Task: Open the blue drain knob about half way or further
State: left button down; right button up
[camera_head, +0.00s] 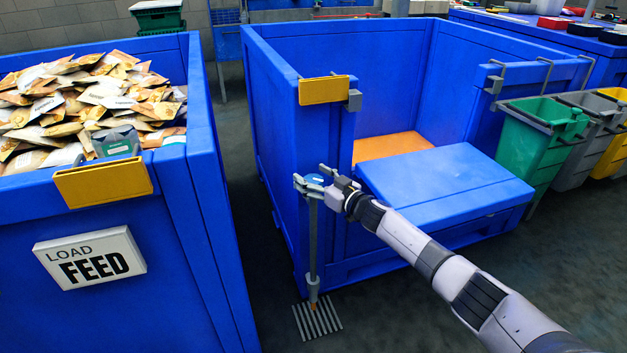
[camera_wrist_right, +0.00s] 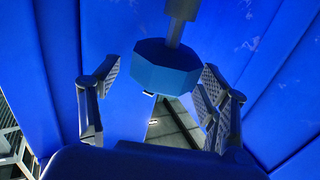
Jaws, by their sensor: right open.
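The blue drain knob (camera_wrist_right: 165,68) is a faceted blue knob on a grey stem. In the head view the knob (camera_head: 314,178) shows as a small blue patch on top of a grey vertical pipe (camera_head: 312,240) at the front corner of the large blue bin. My right gripper (camera_head: 312,183) is at the knob and partly covers it. In the right wrist view my right gripper (camera_wrist_right: 160,85) is open, one pad on either side of the knob, with visible gaps. My left gripper is out of view.
The large blue bin (camera_head: 270,130) has a lowered front flap (camera_head: 445,180) beside my right arm. A floor grate (camera_head: 317,318) lies under the pipe. A blue feed bin (camera_head: 190,230) full of packets stands left. Green (camera_head: 530,150), grey and yellow bins stand right.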

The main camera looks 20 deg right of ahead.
notch_tip(320, 180, up, 9)
jog(key=shift+f, duration=0.1)
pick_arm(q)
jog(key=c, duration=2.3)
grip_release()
